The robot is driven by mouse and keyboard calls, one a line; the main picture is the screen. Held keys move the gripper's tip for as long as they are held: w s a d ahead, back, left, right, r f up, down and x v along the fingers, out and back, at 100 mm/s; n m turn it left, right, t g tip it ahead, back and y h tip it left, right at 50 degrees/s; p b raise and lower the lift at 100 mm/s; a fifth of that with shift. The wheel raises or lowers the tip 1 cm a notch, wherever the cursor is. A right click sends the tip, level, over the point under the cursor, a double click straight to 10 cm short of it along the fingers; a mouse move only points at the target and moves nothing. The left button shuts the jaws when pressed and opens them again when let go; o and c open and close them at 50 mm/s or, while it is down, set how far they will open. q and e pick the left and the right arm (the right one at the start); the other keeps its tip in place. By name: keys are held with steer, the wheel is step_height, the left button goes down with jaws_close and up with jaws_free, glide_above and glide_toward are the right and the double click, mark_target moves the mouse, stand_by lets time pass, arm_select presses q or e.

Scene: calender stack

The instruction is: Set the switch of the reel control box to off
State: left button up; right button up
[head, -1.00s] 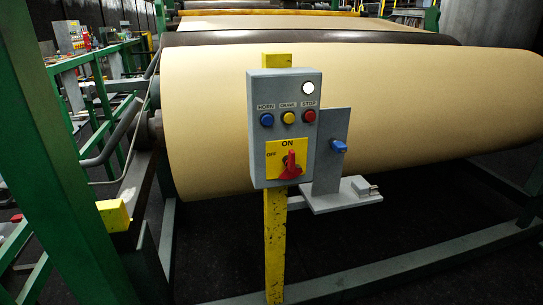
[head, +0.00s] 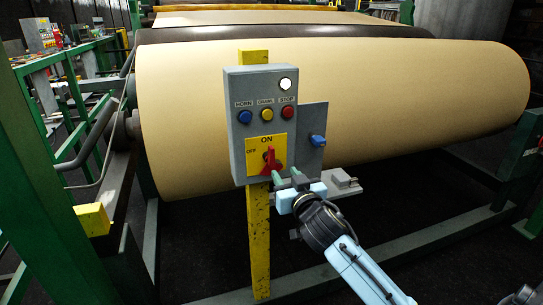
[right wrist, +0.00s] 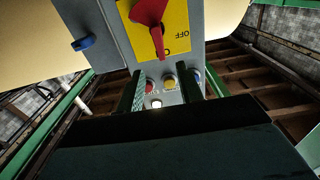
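The reel control box (head: 237,130) is a grey box on a yellow post. Its red rotary switch (head: 270,160) sits on a yellow plate (head: 252,141) marked ON at the top and OFF at the left. The handle points up toward ON. My right gripper (head: 286,174) is just below and right of the switch, with its two green fingers apart and nothing between them. The right wrist view is upside down; there the switch (right wrist: 150,14) lies beyond the open fingers (right wrist: 157,82), not touched by them. My left gripper is out of view.
Blue, yellow and red buttons (head: 266,115) and a white lamp (head: 286,84) sit above the switch. A large paper roll (head: 420,110) stands behind. Green frame posts (head: 50,200) are at the left.

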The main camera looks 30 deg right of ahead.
mark_target(273, 157)
steer(key=x, duration=1.2)
steer(key=shift+c, duration=0.3)
jaws_close()
steer(key=shift+a, duration=0.1)
